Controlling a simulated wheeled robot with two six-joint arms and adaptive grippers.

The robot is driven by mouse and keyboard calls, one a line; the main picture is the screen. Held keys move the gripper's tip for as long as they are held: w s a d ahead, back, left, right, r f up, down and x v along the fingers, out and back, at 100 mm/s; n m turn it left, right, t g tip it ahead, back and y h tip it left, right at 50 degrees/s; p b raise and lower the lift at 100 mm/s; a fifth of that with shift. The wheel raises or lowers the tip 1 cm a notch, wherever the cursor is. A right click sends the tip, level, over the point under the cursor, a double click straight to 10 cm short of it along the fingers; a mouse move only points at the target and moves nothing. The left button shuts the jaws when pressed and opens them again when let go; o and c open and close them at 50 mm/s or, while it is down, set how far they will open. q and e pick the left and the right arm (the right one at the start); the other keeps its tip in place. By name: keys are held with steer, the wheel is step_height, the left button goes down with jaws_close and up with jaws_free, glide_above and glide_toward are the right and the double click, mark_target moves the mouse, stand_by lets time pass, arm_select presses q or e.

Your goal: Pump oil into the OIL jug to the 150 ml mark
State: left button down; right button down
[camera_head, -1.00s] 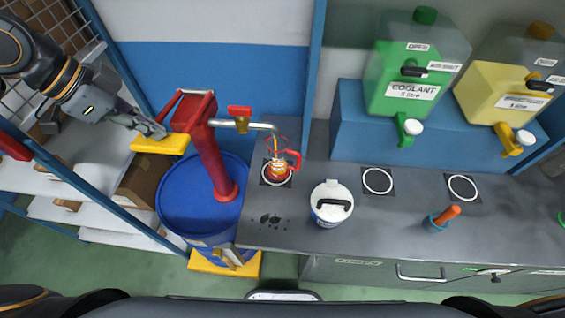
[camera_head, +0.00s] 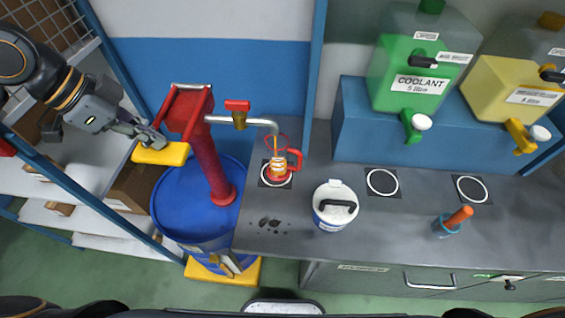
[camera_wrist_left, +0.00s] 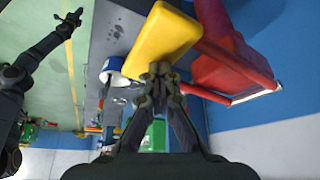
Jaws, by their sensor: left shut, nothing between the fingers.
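The OIL jug (camera_head: 277,172), clear with a red handle, stands on a white ring on the bench under the pump spout (camera_head: 273,126). Orange oil shows in it, and a thin orange streak hangs below the spout; its level against the marks is too small to read. The red pump (camera_head: 218,165) stands on a blue drum and has a yellow lever pad (camera_head: 160,154). My left gripper (camera_head: 158,143) is shut and empty, its tips at the pad's top; they also meet the pad in the left wrist view (camera_wrist_left: 160,70). My right gripper (camera_wrist_left: 73,17) shows small there, its jaws unclear.
A red-handled tap (camera_head: 238,110) sits on the spout pipe. Green coolant (camera_head: 418,85) and yellow (camera_head: 515,95) containers stand on a blue shelf. Two empty rings lie on the bench.

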arm_select(q)
steer(key=shift+f+b, duration=1.5)
steer(key=shift+f, duration=0.2)
step_height(320, 180, up, 11)
steer(key=p, duration=1.1)
steer(key=shift+f, duration=0.15)
steer(key=shift+f+b, duration=5.25)
steer(key=shift+b, duration=0.05)
steer(key=shift+r, duration=0.1)
step_height(320, 180, up, 10)
steer(key=p, duration=1)
steer(key=shift+r, duration=0.25)
steer(key=shift+p, duration=0.3)
step_height(320, 180, up, 6)
steer(key=p, duration=0.6)
